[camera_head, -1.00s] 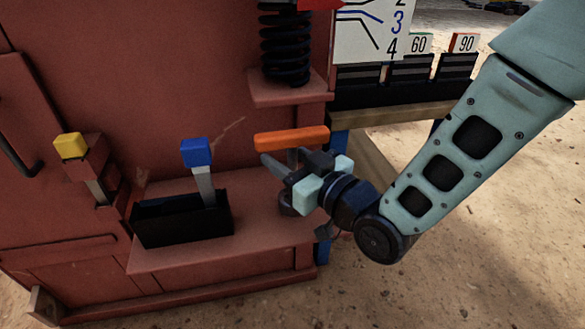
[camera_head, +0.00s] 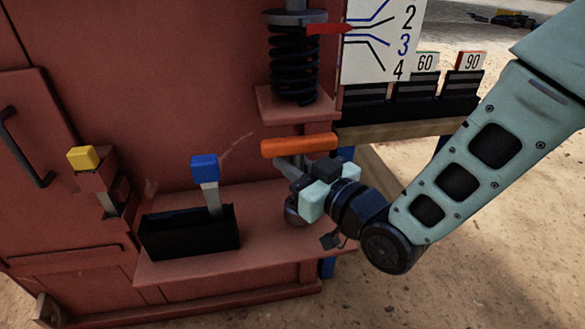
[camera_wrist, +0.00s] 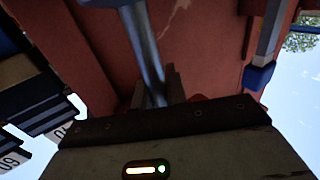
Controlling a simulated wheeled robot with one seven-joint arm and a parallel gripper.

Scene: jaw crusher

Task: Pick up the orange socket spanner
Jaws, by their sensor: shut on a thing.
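The orange socket spanner (camera_head: 299,145) stands on the red ledge with its orange bar handle across the top. A dark round base (camera_head: 296,212) shows below the handle. My gripper (camera_head: 296,172) is just under the handle, reaching in from the right, shut on the spanner's grey shaft. In the wrist view the grey metal shaft (camera_wrist: 145,55) runs down to my gripper (camera_wrist: 158,90). My gripper partly hides the shaft in the head view, and I cannot tell whether the spanner's lower end is still seated.
A blue-topped lever (camera_head: 205,168) stands in a black box (camera_head: 188,233) left of the spanner. A yellow-topped lever (camera_head: 83,158) is farther left. A black spring (camera_head: 295,65) and its red shelf (camera_head: 292,105) are just above. Numbered weights (camera_head: 420,105) lie behind on the right.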

